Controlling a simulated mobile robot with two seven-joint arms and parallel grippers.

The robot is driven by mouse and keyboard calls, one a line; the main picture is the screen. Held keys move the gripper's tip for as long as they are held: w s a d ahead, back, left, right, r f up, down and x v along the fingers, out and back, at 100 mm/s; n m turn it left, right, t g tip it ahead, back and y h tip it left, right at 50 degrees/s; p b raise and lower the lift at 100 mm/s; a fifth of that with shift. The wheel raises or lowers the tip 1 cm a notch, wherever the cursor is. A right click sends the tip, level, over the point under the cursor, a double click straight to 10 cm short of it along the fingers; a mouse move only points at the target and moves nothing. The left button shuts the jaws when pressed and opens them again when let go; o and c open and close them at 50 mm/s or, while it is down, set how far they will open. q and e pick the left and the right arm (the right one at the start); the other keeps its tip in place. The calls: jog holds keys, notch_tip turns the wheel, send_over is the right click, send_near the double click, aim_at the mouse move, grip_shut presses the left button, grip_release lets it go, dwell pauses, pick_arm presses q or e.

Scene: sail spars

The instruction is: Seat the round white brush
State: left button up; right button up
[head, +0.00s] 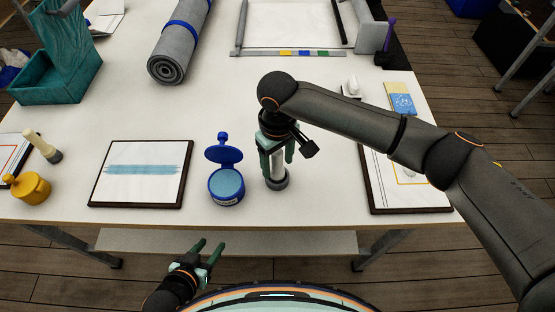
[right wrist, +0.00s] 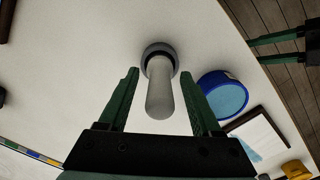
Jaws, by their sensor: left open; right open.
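The round white brush (head: 277,164) stands upright on the white table, with a dark grey round base (head: 277,184) at its lower end. My right gripper (head: 276,158) is above the table, open, with its green fingers on either side of the white handle. In the right wrist view the handle (right wrist: 160,92) stands between the open fingers (right wrist: 163,88), with a visible gap on each side. I cannot tell whether the dark base is part of the brush or a separate holder. My left gripper (head: 209,251) is open and empty, in front of the table's near edge.
A blue pot with an open lid (head: 227,186) stands close left of the brush. A framed sheet with a blue stripe (head: 140,172) lies further left, then a yellow pot (head: 31,186) and a cream-handled brush (head: 40,144). Another framed sheet (head: 407,195) lies right.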

notch_tip(320, 180, up, 12)
jog(key=shift+r+b, duration=0.25)
jog(key=shift+b, duration=0.05)
dwell(0.5)
